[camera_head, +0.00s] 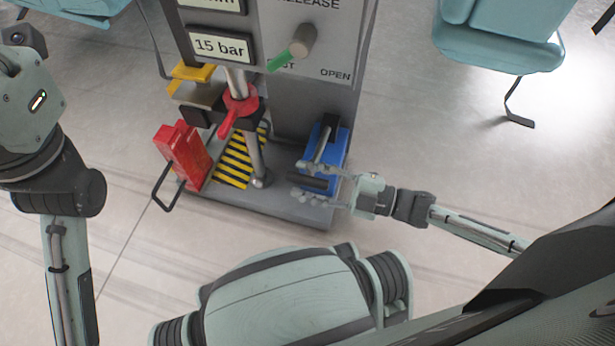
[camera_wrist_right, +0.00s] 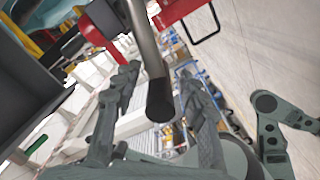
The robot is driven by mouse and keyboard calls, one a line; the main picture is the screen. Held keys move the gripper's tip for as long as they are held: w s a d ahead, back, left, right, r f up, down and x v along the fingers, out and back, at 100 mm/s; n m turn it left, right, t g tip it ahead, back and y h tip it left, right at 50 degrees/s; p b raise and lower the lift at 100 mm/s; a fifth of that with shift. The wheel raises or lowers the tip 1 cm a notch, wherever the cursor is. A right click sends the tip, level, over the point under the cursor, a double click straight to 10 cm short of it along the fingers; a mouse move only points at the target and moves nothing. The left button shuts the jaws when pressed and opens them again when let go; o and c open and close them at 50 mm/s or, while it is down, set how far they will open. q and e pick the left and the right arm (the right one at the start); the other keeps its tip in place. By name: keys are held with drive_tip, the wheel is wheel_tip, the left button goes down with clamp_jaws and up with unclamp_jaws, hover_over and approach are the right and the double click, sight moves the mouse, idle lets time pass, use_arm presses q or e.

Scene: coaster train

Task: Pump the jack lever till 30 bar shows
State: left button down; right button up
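The jack lever is a metal rod with a black grip (camera_head: 308,181) rising from the blue pump (camera_head: 340,150) at the stand's right side. The pressure display (camera_head: 221,46) reads 15 bar. My right gripper (camera_head: 308,182) is open, with one finger on each side of the black grip. In the right wrist view, the grip (camera_wrist_right: 160,100) lies between the fingers of the right gripper (camera_wrist_right: 160,95), with gaps visible on both sides. My left arm shows at the left of the head view, but its gripper is not seen.
A release knob with a green handle (camera_head: 292,50) sits on the grey panel. A red clamp (camera_head: 238,110) is on the jack column. A red box (camera_head: 183,155) stands at the base's left.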

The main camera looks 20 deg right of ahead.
drive_tip(key=shift+s+d, duration=0.1)
drive_tip(key=shift+d, duration=0.1)
drive_tip(key=v, duration=1.1)
drive_tip(key=shift+s+d, duration=0.2)
idle(1.7)
